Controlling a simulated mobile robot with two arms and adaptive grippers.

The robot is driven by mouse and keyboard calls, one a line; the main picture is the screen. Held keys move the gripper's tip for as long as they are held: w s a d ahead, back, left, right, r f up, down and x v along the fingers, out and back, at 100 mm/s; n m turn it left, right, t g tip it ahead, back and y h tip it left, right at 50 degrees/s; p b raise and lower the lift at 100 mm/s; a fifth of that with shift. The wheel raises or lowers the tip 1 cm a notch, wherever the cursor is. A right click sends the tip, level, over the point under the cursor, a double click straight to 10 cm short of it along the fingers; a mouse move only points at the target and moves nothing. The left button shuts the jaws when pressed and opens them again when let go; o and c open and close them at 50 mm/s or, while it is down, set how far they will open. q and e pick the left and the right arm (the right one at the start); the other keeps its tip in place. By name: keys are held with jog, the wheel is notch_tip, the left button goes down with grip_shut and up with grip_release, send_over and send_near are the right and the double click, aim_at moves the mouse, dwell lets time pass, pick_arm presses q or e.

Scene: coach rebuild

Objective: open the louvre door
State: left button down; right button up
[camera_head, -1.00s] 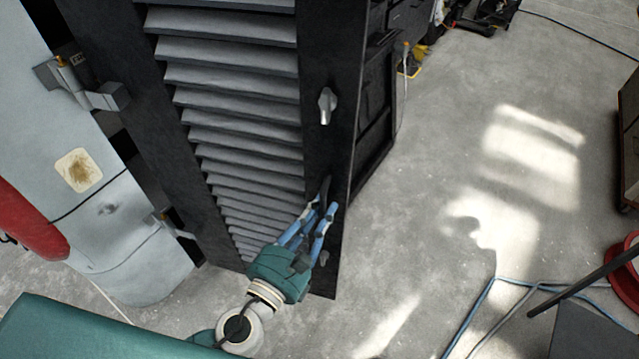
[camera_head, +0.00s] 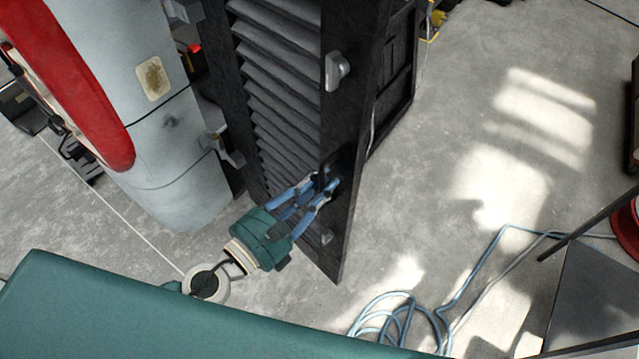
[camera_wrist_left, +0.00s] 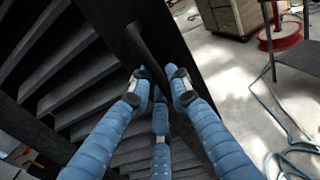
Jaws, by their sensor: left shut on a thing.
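The louvre door (camera_head: 285,75) is a dark panel with grey slats, seen at an angle in the head view. Its slats also show in the wrist view (camera_wrist_left: 62,72). A dark bar handle (camera_wrist_left: 147,52) stands on its smooth edge strip. My left gripper (camera_head: 325,186) has blue fingers and a green body, and it is shut on the handle. In the wrist view its fingertips (camera_wrist_left: 157,85) close around the handle's lower part. A grey latch knob (camera_head: 336,70) sits higher on the same strip. My right gripper is not in view.
A pale grey cylindrical body (camera_head: 165,120) with a red curved part (camera_head: 75,85) stands left of the door. Blue hose (camera_head: 400,315) lies coiled on the floor at the lower right. A dark chair-like frame (camera_head: 590,290) stands at right.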

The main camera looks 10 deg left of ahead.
pick_arm(q)
jog(key=shift+d, duration=0.1)
jog(key=c, duration=1.7)
grip_release()
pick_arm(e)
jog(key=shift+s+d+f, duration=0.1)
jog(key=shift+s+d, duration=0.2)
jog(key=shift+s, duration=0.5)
pick_arm(q)
jog(key=v, duration=1.2)
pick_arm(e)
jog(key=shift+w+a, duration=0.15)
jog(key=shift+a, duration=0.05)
